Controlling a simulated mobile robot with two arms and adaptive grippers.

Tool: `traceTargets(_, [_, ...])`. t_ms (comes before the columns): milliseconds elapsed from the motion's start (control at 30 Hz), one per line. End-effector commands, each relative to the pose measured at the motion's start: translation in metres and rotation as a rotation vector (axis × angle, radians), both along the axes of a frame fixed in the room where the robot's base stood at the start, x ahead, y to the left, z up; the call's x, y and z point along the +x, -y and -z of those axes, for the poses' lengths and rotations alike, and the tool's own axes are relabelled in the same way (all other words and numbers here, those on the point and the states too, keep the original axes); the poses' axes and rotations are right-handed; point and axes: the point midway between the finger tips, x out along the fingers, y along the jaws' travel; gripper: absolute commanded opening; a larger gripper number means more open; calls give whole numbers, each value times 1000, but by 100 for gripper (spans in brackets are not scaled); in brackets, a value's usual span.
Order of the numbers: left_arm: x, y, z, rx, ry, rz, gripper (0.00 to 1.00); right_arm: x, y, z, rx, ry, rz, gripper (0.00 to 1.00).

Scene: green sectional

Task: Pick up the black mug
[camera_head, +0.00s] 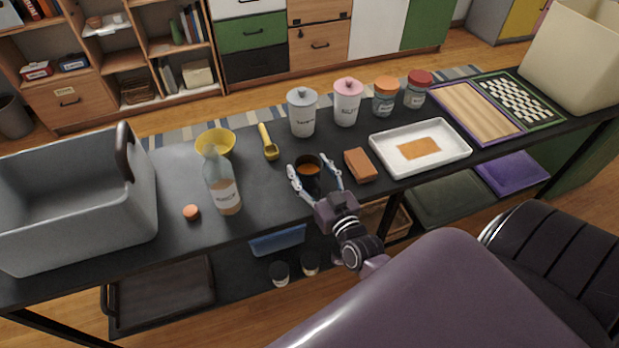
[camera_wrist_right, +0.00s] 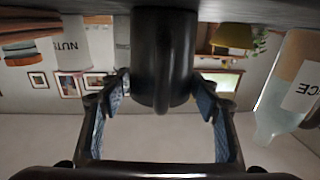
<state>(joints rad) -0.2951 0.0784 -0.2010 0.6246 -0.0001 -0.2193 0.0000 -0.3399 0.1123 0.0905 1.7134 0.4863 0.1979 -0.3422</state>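The black mug (camera_head: 308,181) stands upright on the dark table near its front edge, with brown-orange showing inside. My right gripper (camera_head: 314,174) reaches in from the front with its two fingers spread on either side of the mug. In the right wrist view, which is upside down, the mug (camera_wrist_right: 164,60) and its handle fill the middle between the open fingers (camera_wrist_right: 162,90). A gap shows between the mug and the fingers on both sides. My left gripper is not in view.
A brown block (camera_head: 360,165) lies just right of the mug, beside a white tray (camera_head: 455,152). White and pink canisters (camera_head: 347,103) stand behind. A grey basket (camera_head: 80,215) occupies the left end.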

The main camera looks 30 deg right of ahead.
Motion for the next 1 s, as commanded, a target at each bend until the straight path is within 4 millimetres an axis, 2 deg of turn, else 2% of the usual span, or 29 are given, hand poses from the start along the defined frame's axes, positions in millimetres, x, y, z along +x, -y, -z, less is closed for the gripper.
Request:
traceTargets(33, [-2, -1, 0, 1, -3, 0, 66, 0, 0, 0, 0, 0, 0, 49])
traceTargets(300, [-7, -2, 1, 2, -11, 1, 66, 0, 0, 0, 0, 0, 0, 19])
traceTargets(367, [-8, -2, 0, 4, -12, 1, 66, 0, 0, -2, -1, 4, 1, 14])
traceTargets(600, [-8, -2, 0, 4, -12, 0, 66, 0, 0, -3, -1, 4, 1, 14])
traceTargets(767, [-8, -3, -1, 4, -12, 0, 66, 0, 0, -11, 0, 5, 0, 14])
traceTargets(867, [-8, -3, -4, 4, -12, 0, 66, 0, 0, -23, -1, 6, 1, 14])
traceTargets(1000, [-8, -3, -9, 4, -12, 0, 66, 0, 0, -55, 1, 10, 2, 14])
